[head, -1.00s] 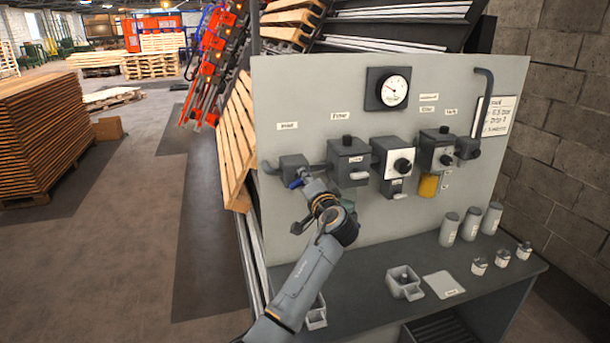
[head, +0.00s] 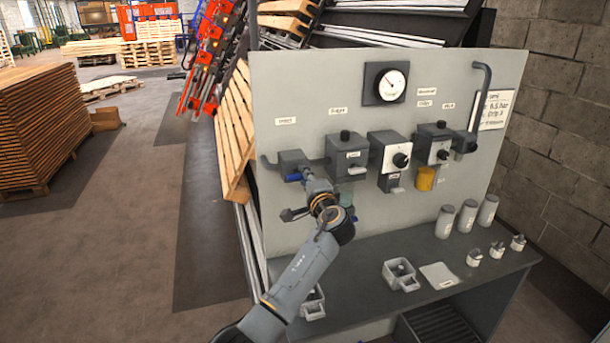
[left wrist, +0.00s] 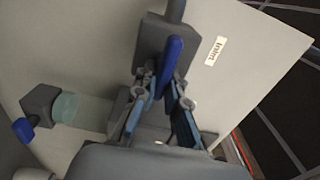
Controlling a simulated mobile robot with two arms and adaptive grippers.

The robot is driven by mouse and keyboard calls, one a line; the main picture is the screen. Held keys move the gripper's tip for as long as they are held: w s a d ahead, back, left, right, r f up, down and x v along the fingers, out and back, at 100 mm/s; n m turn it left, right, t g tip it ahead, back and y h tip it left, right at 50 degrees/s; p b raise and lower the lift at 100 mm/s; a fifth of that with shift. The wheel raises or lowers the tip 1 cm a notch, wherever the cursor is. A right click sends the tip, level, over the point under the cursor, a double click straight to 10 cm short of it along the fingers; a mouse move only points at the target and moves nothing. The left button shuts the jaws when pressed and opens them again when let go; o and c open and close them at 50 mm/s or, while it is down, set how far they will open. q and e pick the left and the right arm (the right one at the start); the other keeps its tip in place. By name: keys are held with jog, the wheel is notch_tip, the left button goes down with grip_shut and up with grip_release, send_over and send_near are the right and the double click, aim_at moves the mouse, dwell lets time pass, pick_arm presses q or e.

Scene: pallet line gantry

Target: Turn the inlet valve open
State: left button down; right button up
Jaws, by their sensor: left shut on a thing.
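The inlet valve (head: 291,160) is a grey block on the left of the upright panel, under a small label. Its blue lever (head: 293,178) shows at the block's lower front. My left gripper (head: 306,180) is at the lever, partly hidden by its own wrist. In the left wrist view the blue lever (left wrist: 171,60) runs down between the two fingers of my left gripper (left wrist: 162,95), which are shut on it. The lever lies roughly along the line of the pipe at the top of that view. My right gripper is not in view.
A pressure gauge (head: 391,84) is above grey units on the panel (head: 300,100). Bottles (head: 446,222) and small jars stand on the bench (head: 365,290) below. In the wrist view, a second blue handle (left wrist: 22,130) is at left. Open floor lies left.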

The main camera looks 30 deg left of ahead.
pick_arm(q)
jog(key=shift+f, duration=0.15)
jog(key=c, duration=1.4)
grip_release()
jog(key=shift+c, duration=0.2)
jog(key=shift+o, duration=0.3)
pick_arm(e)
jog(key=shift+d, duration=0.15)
pick_arm(q)
jog(key=shift+d, duration=0.1)
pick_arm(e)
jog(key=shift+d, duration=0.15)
pick_arm(q)
jog(key=v, duration=1.2)
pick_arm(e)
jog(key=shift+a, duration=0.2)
